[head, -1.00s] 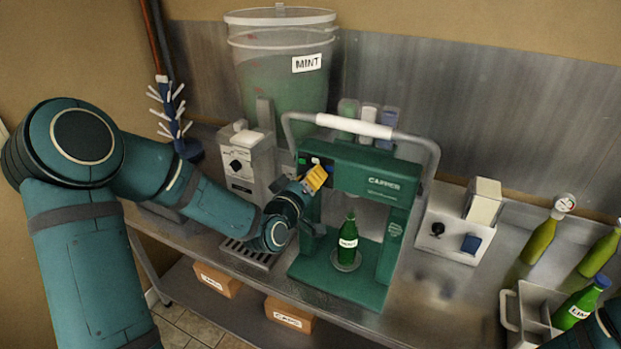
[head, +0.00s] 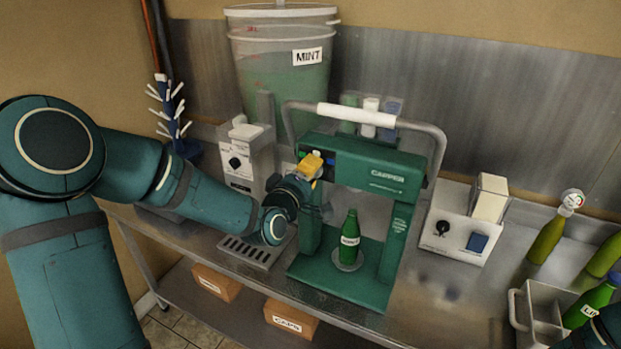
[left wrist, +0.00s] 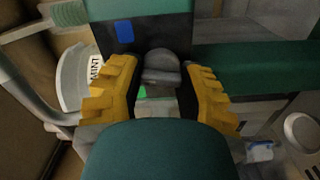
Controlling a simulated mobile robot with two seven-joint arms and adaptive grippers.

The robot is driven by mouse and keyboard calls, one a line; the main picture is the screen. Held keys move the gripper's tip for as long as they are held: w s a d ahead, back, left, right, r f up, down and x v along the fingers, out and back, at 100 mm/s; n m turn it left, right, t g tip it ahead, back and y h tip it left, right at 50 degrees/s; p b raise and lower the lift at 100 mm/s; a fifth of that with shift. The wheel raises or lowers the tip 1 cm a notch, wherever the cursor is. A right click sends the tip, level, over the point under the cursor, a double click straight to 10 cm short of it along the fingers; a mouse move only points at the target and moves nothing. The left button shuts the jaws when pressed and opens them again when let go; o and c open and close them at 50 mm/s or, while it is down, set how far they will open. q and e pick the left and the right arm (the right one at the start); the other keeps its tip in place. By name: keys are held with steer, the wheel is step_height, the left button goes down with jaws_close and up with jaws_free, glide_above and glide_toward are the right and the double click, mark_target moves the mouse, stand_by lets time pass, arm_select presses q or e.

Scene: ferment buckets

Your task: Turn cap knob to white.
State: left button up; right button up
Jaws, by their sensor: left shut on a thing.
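The green capper (head: 375,172) stands on the steel counter with a white-sleeved lever across its top. Its dark front panel carries a blue mark (left wrist: 125,32) and a green mark (left wrist: 142,92). The grey cap knob (left wrist: 161,66) sits between the yellow fingertips of my left gripper (head: 312,165) in the left wrist view, and the gripper is shut on it. In the head view the fingers hide the knob. The white mark and the knob's pointing direction are not clear. A green bottle (head: 349,240) stands upright inside the capper. My right gripper is not visible.
A mint bucket (head: 285,80) stands behind. A white dispenser with a black knob (head: 236,163) is left of the capper. A white box machine (head: 462,230) stands to the right. A grey bottle carrier (head: 540,318) and several bottles are at the right edge.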

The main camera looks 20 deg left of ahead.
arm_select(q)
steer(key=shift+n+b, duration=0.5)
steer(key=shift+n, duration=0.7)
steer(key=shift+r, duration=0.1)
steer(key=o, duration=1.2)
steer(key=shift+w, duration=0.15)
steer(key=s, duration=0.7)
steer(key=shift+s+a, duration=0.1)
steer(key=shift+s, duration=0.2)
